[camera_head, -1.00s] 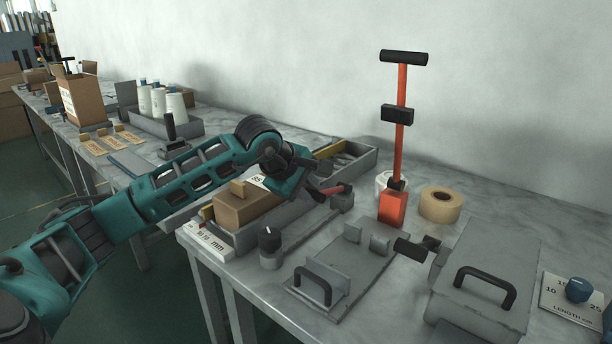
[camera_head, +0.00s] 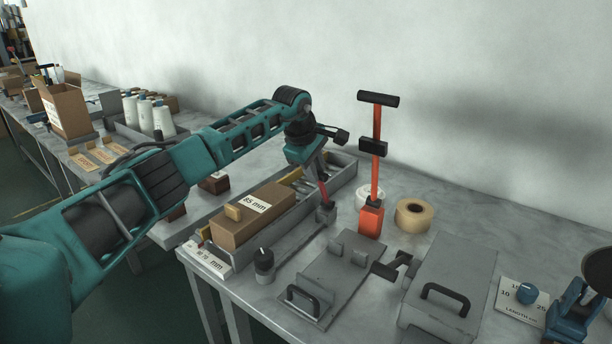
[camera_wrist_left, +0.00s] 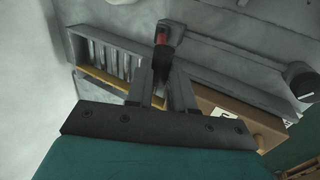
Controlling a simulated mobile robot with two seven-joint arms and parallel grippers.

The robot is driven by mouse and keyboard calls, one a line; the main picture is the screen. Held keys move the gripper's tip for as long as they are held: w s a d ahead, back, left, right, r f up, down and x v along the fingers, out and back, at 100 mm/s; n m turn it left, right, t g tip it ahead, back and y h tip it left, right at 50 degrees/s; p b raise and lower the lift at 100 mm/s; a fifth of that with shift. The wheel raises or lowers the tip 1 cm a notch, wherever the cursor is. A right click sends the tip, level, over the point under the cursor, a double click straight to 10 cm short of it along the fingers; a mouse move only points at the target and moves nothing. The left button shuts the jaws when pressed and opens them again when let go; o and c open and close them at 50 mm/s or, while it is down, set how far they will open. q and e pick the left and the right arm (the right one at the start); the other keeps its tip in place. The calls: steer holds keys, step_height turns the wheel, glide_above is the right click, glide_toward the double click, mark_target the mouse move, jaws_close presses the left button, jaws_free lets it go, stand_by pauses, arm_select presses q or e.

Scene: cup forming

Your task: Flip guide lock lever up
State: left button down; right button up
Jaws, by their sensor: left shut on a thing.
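The guide lock lever (camera_head: 324,192) is a thin red bar, standing nearly upright from a small grey block (camera_head: 326,213) beside the long grey guide tray. My left gripper (camera_head: 320,172) is above that block, shut on the lever's upper end. In the left wrist view the lever (camera_wrist_left: 161,38) shows red, with its dark end between the fingers of my left gripper (camera_wrist_left: 163,78). The fingers hide part of the lever's grip. My right gripper's fingers do not show; only part of my right arm is at the right edge.
A brown box (camera_head: 250,216) marked 85 mm lies in the tray. An orange-red post with a black T-handle (camera_head: 376,150) stands right of the lever, near a tape roll (camera_head: 415,215). A dark knob (camera_head: 264,263) and a handled plate (camera_head: 335,280) are in front.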

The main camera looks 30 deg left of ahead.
arm_select(q)
steer(key=shift+w+r, duration=0.25)
steer(key=shift+w, duration=0.25)
steer(key=shift+w+d+r, duration=0.1)
steer(key=shift+w+r, duration=0.45)
steer(key=shift+r, duration=0.1)
steer(key=shift+w+r, duration=0.1)
steer(key=c, duration=1.4)
jaws_free()
steer(key=shift+w+d, duration=0.1)
steer(key=shift+o, duration=0.9)
steer(key=shift+w+f, duration=0.2)
steer(key=shift+f, duration=0.05)
steer(key=shift+o, duration=1.3)
